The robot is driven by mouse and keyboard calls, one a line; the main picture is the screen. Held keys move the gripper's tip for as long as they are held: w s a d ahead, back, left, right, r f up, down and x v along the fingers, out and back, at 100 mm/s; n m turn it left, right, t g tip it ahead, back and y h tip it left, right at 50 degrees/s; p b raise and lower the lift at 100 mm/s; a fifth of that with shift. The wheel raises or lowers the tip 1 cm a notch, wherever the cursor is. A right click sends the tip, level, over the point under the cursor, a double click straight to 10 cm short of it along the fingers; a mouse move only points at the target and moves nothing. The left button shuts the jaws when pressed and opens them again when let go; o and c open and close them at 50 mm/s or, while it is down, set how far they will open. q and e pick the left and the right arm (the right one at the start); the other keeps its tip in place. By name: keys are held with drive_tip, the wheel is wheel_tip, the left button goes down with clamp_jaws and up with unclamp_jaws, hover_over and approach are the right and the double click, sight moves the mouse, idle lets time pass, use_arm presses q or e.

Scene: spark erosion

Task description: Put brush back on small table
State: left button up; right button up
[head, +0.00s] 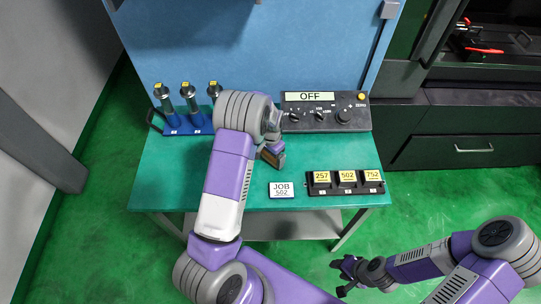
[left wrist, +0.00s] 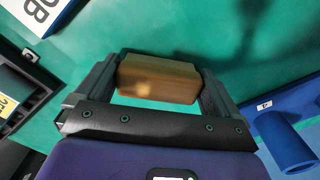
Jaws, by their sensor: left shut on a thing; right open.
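The brush shows in the left wrist view as a brown wooden block (left wrist: 158,80) between the two fingers of my left gripper (left wrist: 158,85). My left gripper is shut on it. In the head view my left gripper (head: 272,154) is over the middle of the small green-topped table (head: 240,188), and the brush is mostly hidden there by gripper and arm. I cannot tell whether the brush touches the table top. My right gripper (head: 346,272) is open and empty, in front of the table and to its right.
A blue rack (head: 186,129) with several dark cylindrical tools stands at the back left. A control box (head: 326,112) reading OFF is at the back right. A black holder (head: 345,183) with yellow labels and a JOB 502 card (head: 282,190) lie at front right. The front left table top is clear.

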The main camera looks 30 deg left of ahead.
use_arm(q)
drive_tip(key=o, duration=0.6)
drive_tip(key=shift+f, duration=0.1)
drive_tip(key=shift+r, duration=0.2)
wheel_tip(320, 180, up, 12)
drive_tip(key=shift+p, duration=0.4)
